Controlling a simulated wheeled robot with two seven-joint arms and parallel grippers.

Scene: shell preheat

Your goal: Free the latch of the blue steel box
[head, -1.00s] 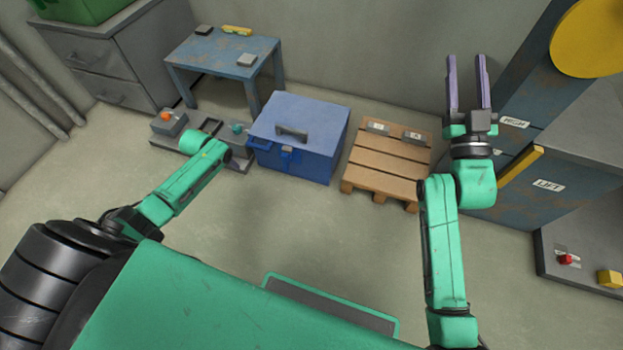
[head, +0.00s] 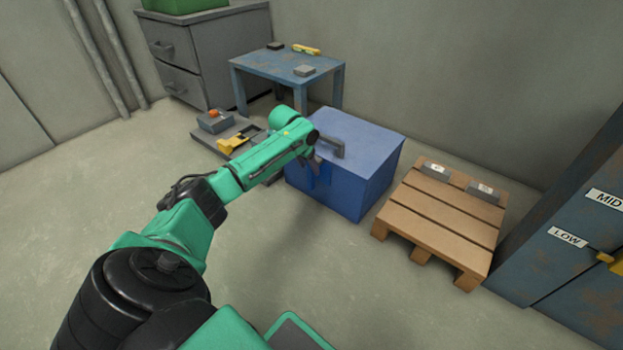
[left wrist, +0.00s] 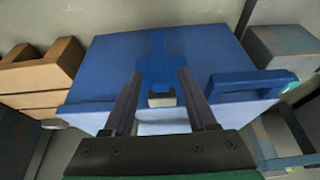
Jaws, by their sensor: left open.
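There a blue latch strap (left wrist: 158,62) ends in a small grey block (left wrist: 161,98). My left gripper (left wrist: 163,103) is open, one finger on each side of the strap's end. I cannot tell whether they touch it. In the head view my left forearm hides most of the gripper and part of the box front. My right gripper is out of view.
A wooden pallet (head: 443,213) with two grey blocks stands right of the box. A low blue table (head: 290,72) is behind it. A grey tray (head: 207,137) with small parts lies on its left. A blue cabinet (head: 560,225) is at far right. Floor in front is clear.

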